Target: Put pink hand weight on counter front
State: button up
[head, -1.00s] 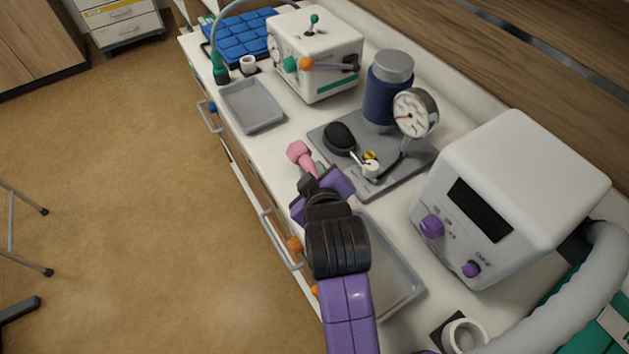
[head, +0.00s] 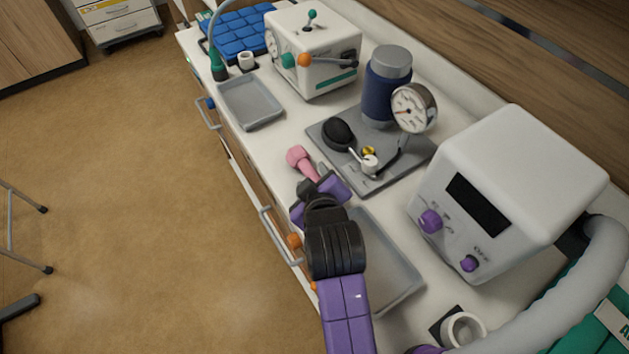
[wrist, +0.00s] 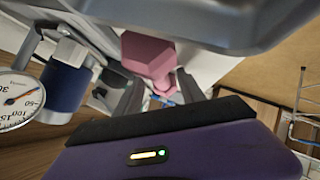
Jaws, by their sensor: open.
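The pink hand weight (head: 297,157) is at the front part of the white counter (head: 269,143), between the two grey trays. One rounded end and part of its handle show in the head view; its near end is hidden by my gripper (head: 318,186). In the wrist view the weight (wrist: 150,55) lies between and beyond my two dark fingers (wrist: 158,98). The fingers stand apart and are open around the weight's near part. I cannot tell whether either finger touches it.
A grey tray (head: 398,292) lies beside my gripper, another grey tray (head: 249,101) farther back. A grey board (head: 372,182) with a blue cylinder (head: 384,98) and a dial gauge (head: 413,108) is just right of the weight. A white monitor (head: 528,180) stands at right.

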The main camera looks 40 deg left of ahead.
jog(key=v, duration=1.2)
dwell(0.3)
